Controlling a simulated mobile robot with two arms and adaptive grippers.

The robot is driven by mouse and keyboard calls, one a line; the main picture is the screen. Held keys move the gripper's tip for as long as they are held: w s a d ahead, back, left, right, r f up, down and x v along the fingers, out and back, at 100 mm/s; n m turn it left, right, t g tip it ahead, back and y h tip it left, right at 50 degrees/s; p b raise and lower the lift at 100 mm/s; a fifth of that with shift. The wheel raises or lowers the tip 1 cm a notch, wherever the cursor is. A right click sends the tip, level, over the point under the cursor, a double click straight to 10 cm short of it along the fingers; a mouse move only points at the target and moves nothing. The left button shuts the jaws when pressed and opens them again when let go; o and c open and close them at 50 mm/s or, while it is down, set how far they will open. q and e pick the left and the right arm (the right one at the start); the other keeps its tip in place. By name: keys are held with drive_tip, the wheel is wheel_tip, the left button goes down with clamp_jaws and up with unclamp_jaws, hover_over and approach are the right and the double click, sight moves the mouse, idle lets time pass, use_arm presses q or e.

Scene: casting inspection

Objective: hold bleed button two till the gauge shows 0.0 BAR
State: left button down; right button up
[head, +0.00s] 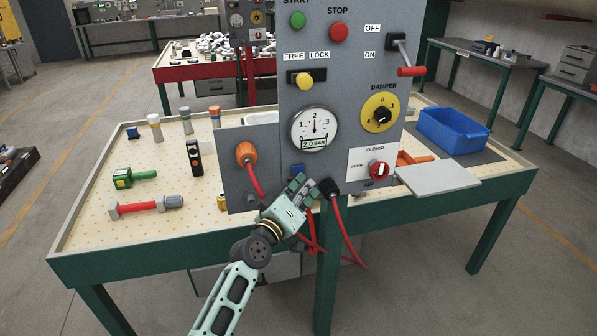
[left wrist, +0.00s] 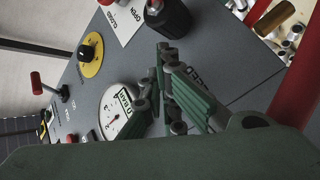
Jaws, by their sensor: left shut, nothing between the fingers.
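The round white gauge (head: 314,129) is on the grey panel (head: 265,94). Its needle points up near 2 and its display reads 2.0 BAR. The gauge also shows, turned, in the left wrist view (left wrist: 122,113). My left gripper (head: 302,184) is shut and empty at the lower part of the panel, below the gauge. A small blue part (head: 298,168) shows just above its fingers; I cannot tell whether it is bleed button two or whether the fingers touch it. In the left wrist view the shut fingers (left wrist: 164,70) partly cover a label. My right gripper is out of view.
An orange connector (head: 246,152) with a red hose is left of my gripper, and a black plug (head: 329,187) with a red hose is close on its right. A red valve knob (head: 379,170) is further right. A blue bin (head: 453,130) stands on the table.

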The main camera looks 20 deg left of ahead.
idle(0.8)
use_arm(q)
drive_tip(key=shift+w+a, duration=0.1)
drive_tip(key=shift+w, duration=0.05)
drive_tip(key=shift+w+a, duration=0.15)
drive_tip(key=shift+w, duration=0.1)
drive_tip(key=shift+w+a+b, duration=0.2)
drive_tip(key=shift+w+b, duration=0.05)
drive_tip(key=shift+b, duration=0.25)
idle(1.7)
drive_tip(key=shift+s+d+p, duration=0.45)
drive_tip(key=shift+s, duration=0.2)
